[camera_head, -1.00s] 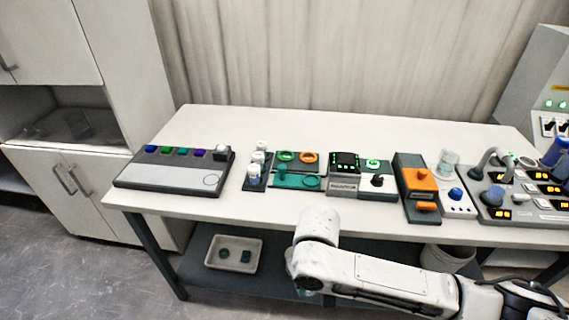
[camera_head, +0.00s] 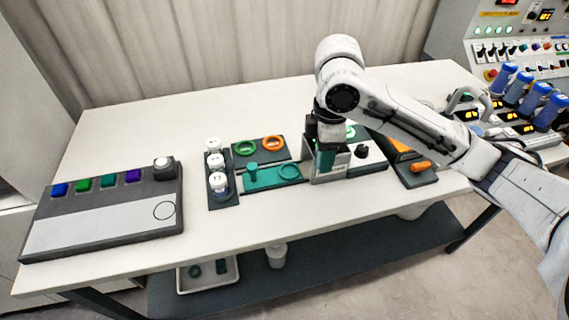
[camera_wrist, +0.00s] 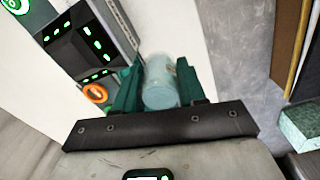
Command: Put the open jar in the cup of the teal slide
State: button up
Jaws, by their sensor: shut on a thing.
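The teal slide (camera_head: 262,180) lies flat on the table, with a knob at its left and a round ring-shaped cup (camera_head: 289,172) at its right. The cup looks empty. My gripper (camera_head: 325,165) is over the table just right of the slide, in front of the grey device with the green display. In the wrist view its teal fingers (camera_wrist: 160,88) are shut on a pale blue, translucent jar (camera_wrist: 161,84). The jar's far end is hidden from the wrist, and I cannot make the jar out in the head view.
The grey device (camera_head: 330,174) is close to my gripper.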

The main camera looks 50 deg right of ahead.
jog(key=w+f, duration=0.3)
jog(key=w, duration=0.3)
send_over(289, 174)
notch_tip(289, 174, down, 6)
jog(key=shift+w+d+r+p, duration=0.1)
jog(key=shift+d+r+p, duration=0.05)
jog(key=shift+r+p, duration=0.15)
jog(key=shift+w+f+p, duration=0.1)
jog(key=shift+f+p, duration=0.3)
jog(key=shift+f, duration=1.3)
jog(key=shift+f, duration=0.35)
jog(key=shift+s+f, duration=0.2)
jog(key=shift+f, duration=0.15)
jog(key=o, duration=1.2)
jog(key=shift+f+b, duration=0.2)
jog(key=shift+b, duration=0.1)
jog(key=shift+c, duration=0.2)
jog(key=shift+r, duration=0.15)
notch_tip(289, 174, up, 14)
jog(key=shift+w+f, duration=0.15)
jog(key=shift+f, duration=0.05)
